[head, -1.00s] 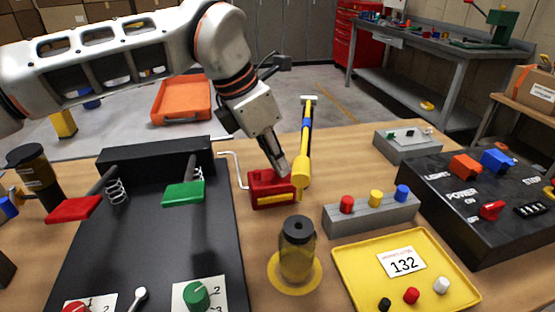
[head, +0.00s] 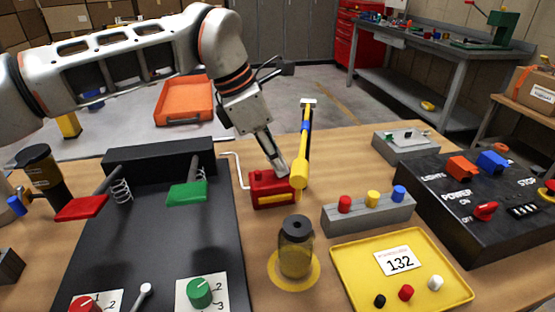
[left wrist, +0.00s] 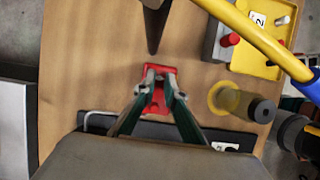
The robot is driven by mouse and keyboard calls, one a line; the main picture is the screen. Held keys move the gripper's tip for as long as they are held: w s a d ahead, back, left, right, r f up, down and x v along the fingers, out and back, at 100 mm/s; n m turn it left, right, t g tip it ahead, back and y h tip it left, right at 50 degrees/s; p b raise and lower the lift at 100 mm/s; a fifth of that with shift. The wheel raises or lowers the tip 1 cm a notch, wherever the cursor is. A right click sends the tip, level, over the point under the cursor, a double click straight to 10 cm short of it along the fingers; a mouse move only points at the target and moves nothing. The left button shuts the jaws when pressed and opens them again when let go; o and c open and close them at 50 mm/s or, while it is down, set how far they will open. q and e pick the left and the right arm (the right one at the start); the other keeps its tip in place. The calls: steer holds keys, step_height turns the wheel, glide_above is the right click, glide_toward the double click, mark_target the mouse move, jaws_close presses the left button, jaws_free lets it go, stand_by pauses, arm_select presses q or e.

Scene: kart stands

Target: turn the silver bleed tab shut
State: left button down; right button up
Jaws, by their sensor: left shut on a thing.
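A red jack block (head: 262,188) with a yellow label sits on the wooden table, and its top also shows in the left wrist view (left wrist: 157,105). My left gripper (head: 280,170) reaches down to the top of the block. In the left wrist view its two fingertips (left wrist: 160,72) are close together over the red block, shut on a small part there. That part appears to be the silver bleed tab, mostly hidden by the fingers, so its angle cannot be read. A yellow lever (head: 302,165) with a blue band rises right beside the fingers. My right gripper is not in view.
A bent white rod (head: 236,163) stands left of the block. A yellowish jar (head: 296,250) stands in front on a yellow disc. A grey button block (head: 368,212) and yellow tray (head: 350,275) are right; a black pedal board (head: 150,240) is left.

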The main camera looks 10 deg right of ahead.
arm_select(q)
steer(key=c, duration=2.1)
jaws_free()
steer(key=v, duration=1.2)
